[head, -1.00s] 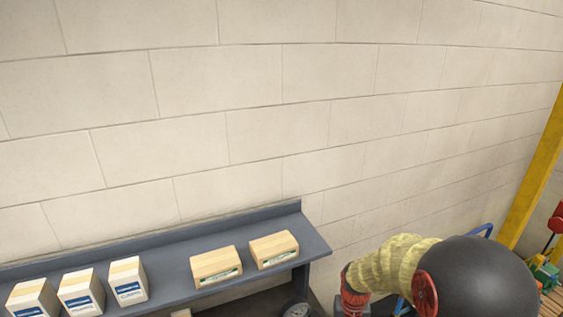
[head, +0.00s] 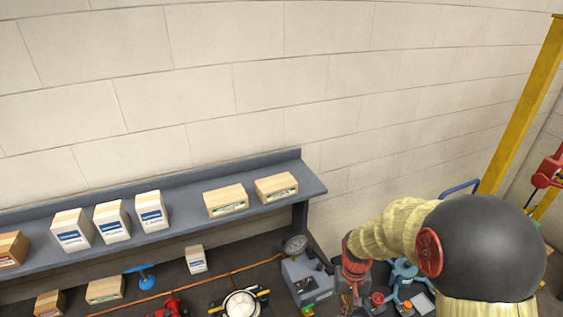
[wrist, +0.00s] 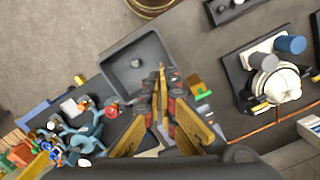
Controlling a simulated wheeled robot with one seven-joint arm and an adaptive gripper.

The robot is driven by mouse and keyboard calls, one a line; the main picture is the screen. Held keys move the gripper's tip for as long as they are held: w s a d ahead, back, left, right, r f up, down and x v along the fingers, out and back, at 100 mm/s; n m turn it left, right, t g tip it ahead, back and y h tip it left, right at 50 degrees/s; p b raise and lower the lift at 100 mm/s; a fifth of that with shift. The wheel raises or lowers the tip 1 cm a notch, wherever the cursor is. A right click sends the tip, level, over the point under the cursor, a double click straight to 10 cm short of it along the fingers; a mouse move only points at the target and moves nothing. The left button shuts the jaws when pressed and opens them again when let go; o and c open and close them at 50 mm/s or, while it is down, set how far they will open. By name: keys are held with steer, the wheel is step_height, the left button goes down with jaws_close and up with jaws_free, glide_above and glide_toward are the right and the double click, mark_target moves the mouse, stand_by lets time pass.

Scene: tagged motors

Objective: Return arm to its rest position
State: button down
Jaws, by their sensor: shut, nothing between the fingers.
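My gripper (wrist: 163,78) shows in the wrist view with its yellow fingers close together and nothing held. It is over a workbench, seen from above, near a square grey open tray (wrist: 155,50). A tagless-looking motor-like unit (wrist: 275,80) with a white, grey and blue body sits on a dark base to the right. In the head view my arm, with a yellow sleeve and black joint, fills the lower right; the gripper itself is not clearly visible there. Any tags are too small to read.
A grey shelf (head: 290,206) along the wall carries several boxes (head: 226,200). Below it the bench holds a small white box (head: 196,260), a blue clamp-like tool (head: 146,279) and a grey machine (head: 307,279). A yellow post (head: 523,105) stands at right. The upper wall is clear.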

steer(key=s+r+t+b, duration=0.1)
steer(key=s+t+b, duration=0.2)
steer(key=s+b, duration=0.5)
steer(key=s+r+n+t+b, duration=0.1)
steer(key=s+b, duration=0.7)
steer(key=b, duration=1)
steer(key=r+t, duration=0.1)
steer(key=t, duration=0.1)
steer(key=shift+s+t+b, duration=0.15)
steer(key=shift+t+b, duration=0.25)
steer(key=c, duration=2.4)
jaws_free()
